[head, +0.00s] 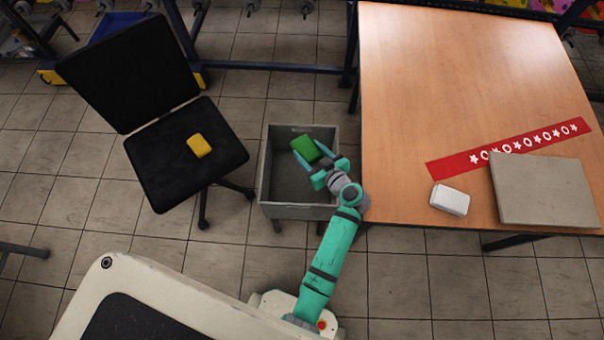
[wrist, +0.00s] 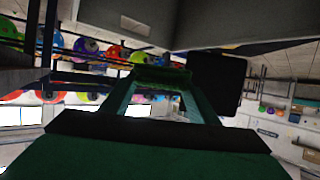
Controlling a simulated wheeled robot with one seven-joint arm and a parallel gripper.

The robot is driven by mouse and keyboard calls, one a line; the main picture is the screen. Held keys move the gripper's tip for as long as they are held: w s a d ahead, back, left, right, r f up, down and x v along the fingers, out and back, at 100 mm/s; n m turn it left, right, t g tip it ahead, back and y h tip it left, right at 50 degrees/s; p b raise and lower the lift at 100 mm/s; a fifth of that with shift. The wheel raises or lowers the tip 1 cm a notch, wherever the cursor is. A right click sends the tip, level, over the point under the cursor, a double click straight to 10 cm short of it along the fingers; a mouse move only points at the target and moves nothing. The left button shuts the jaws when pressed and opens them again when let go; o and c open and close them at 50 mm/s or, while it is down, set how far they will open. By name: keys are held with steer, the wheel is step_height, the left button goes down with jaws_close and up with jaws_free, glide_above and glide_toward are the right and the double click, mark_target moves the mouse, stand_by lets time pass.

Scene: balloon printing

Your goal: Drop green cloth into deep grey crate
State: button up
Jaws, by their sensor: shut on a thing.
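The green cloth (head: 304,147) is a small folded block. My gripper (head: 309,154) is shut on it, with one finger on each side. In the head view the cloth shows against the inside of the deep grey crate (head: 265,178), near its far right part; its exact height relative to the rim is hard to tell. The crate is open at the top and its visible floor is bare. In the wrist view the cloth (wrist: 160,76) shows between the far ends of my gripper's fingers.
A black chair (head: 160,178) left of the crate holds a yellow folded cloth (head: 200,146). A wooden table (head: 440,90) on the right bears a white block (head: 449,199), a grey slab (head: 543,190) and a red banner strip (head: 445,168). Tiled floor in front is clear.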

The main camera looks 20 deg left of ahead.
steer(key=shift+s+a+f, duration=0.15)
steer(key=shift+f, duration=0.35)
steer(key=shift+s+a+f, duration=0.1)
steer(key=shift+a+f, duration=0.05)
steer(key=shift+f, duration=0.3)
steer(key=shift+w+d+f, duration=0.1)
steer(key=shift+d+f, duration=0.05)
steer(key=shift+f, duration=0.6)
steer(key=o, duration=1.1)
